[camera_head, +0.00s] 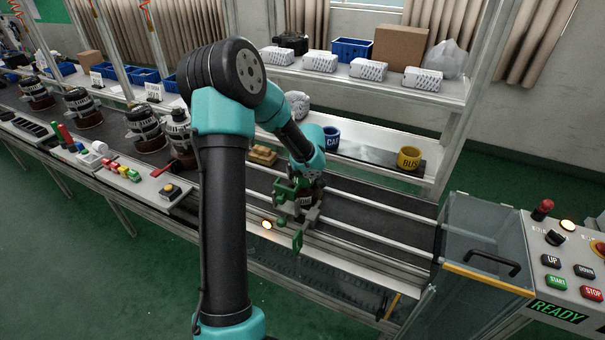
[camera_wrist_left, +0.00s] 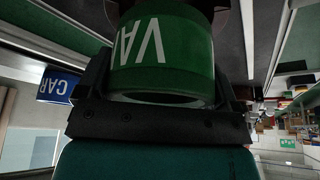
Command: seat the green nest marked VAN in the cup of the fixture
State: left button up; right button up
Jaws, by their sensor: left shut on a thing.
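The green nest marked VAN (camera_wrist_left: 162,50) fills the top middle of the left wrist view, with its lettering upside down. My left gripper is shut on it, with one dark finger on each side. In the head view the left gripper (camera_head: 302,207) is low over the conveyor, among green parts. I cannot tell there which green surface is the nest and which belongs to the fixture. A green upright piece (camera_head: 298,242) stands just in front of the jaws. The fixture's cup is not clearly visible, so I cannot tell whether the nest touches it. My right gripper is not in view.
A blue nest marked CAR (camera_head: 331,138) and a yellow nest marked BUS (camera_head: 409,158) stand on the lower shelf behind. Several alternators (camera_head: 145,130) line the left. A clear guard box (camera_head: 485,250) and button panel (camera_head: 565,270) are at right.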

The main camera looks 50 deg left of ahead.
pick_arm(q)
jog(key=shift+f, duration=0.45)
jog(key=shift+f, duration=0.65)
jog(key=o, duration=0.9)
jog(key=shift+c, duration=0.2)
jog(key=shift+r, duration=0.5)
jog(key=v, duration=1.2)
jog(key=shift+r, duration=0.15)
